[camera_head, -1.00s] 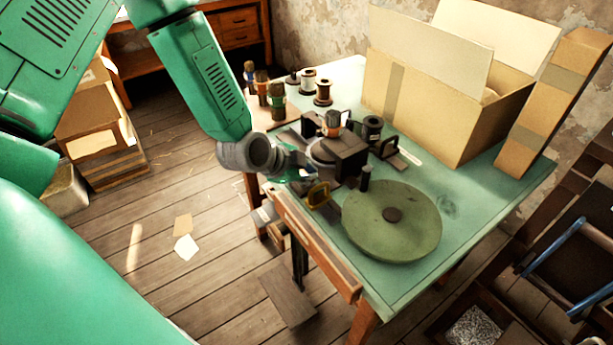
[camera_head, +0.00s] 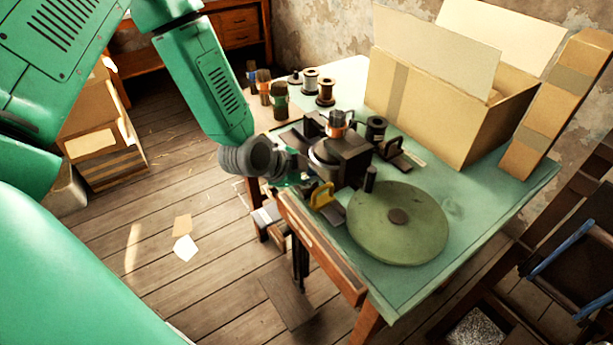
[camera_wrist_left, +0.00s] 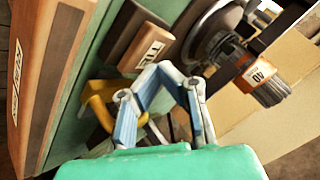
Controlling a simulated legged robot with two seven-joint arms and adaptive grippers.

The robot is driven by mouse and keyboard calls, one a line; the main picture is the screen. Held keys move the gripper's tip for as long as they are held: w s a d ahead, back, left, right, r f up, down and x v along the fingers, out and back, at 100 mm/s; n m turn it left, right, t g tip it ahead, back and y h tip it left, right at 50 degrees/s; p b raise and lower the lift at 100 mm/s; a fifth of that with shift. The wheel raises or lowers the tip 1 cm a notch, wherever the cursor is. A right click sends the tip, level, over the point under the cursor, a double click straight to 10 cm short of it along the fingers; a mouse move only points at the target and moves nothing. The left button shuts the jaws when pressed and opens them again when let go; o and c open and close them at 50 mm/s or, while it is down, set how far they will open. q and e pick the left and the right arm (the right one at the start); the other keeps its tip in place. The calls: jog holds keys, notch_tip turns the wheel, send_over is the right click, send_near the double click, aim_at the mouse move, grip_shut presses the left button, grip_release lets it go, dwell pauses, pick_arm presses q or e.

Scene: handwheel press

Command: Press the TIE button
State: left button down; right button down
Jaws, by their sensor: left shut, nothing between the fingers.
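The TIE button is a brown block with a white label, seen in the left wrist view (camera_wrist_left: 143,46). My left gripper (camera_wrist_left: 160,72) is shut and empty; its closed tips appear close to the lower right edge of the block. Contact cannot be told. In the head view my left gripper (camera_head: 302,178) is at the table's left edge, beside the dark press (camera_head: 342,158), and the label cannot be read there. A yellow bracket (camera_head: 322,194) is close by and also shows behind the fingers in the wrist view (camera_wrist_left: 100,102). My right gripper is not in view.
A round green disc (camera_head: 370,225) lies on the green table (camera_head: 475,205) in front of the press. Several spools (camera_head: 326,92) and brushes stand behind it. An open cardboard box (camera_head: 430,115) fills the back right. An orange-banded cylinder (camera_wrist_left: 262,78) is right of my fingers.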

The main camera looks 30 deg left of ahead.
pick_arm(q)
jog(key=shift+a+f, duration=0.1)
jog(key=shift+a, duration=0.1)
jog(key=shift+d+r, duration=0.25)
jog(key=shift+d, duration=0.25)
jog(key=shift+r+p, duration=0.45)
jog(key=shift+p, duration=0.1)
jog(key=shift+a+r+p, duration=0.3)
jog(key=shift+r+p, duration=0.15)
jog(key=shift+r, duration=0.05)
jog(key=shift+a+r, duration=0.15)
jog(key=shift+a, duration=0.35)
jog(key=shift+d, duration=0.1)
